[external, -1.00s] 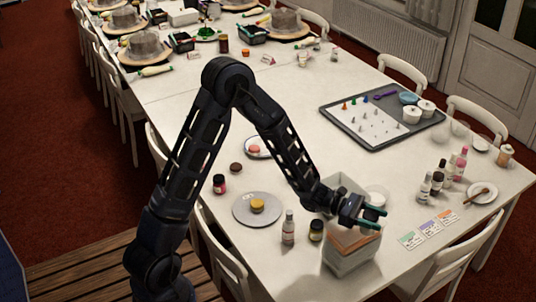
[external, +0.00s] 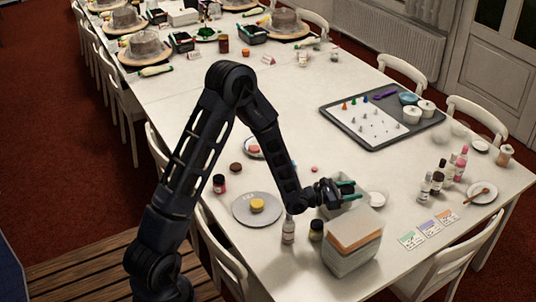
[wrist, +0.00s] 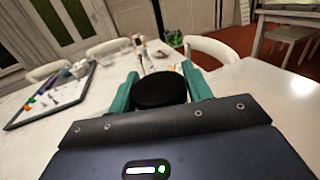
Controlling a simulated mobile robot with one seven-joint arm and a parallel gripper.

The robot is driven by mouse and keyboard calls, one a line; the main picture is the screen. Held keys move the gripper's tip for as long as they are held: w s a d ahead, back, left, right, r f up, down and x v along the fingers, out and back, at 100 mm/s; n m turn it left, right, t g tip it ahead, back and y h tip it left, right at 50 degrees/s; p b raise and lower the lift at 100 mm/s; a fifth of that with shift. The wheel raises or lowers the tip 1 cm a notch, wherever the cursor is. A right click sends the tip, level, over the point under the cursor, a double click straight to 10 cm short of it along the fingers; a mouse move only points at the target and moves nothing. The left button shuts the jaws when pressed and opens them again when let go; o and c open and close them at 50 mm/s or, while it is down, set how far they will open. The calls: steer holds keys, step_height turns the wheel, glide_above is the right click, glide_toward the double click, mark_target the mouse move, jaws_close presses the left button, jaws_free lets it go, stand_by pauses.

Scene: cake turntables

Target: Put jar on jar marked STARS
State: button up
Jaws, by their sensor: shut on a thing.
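A dark jar with a yellowish label (external: 316,231) stands beside a bottle, left of the front bin. A red jar with a dark lid (external: 219,184) stands farther left. No STARS marking is legible.

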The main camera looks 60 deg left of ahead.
steer(key=shift+a+r+h, duration=0.1)
steer(key=shift+r+h, duration=0.2)
steer(key=shift+r, duration=0.15)
steer(key=r+m+g+h, duration=0.1)
steer(key=r+h, duration=0.1)
steer(key=s+r+m+g+h, duration=0.1)
steer(key=r+m+h, duration=0.1)
steer(key=s+r+m+g+h, duration=0.1)
steer(key=r+m+g+h, duration=0.1)
steer(key=shift+a+r, duration=0.2)
steer(key=shift+r, duration=0.15)
steer(key=s+a+r+m+g+h, duration=0.3)
steer(key=s+m+g+h, duration=0.2)
steer(key=s+g, duration=0.2)
glide_above(320, 225)
steer(key=shift+m, duration=0.3)
step_height(320, 225, down, 20)
steer(key=shift+w+f, duration=0.1)
steer(key=o, duration=1)
steer(key=shift+f, duration=0.1)
steer(key=shift+o, duration=0.2)
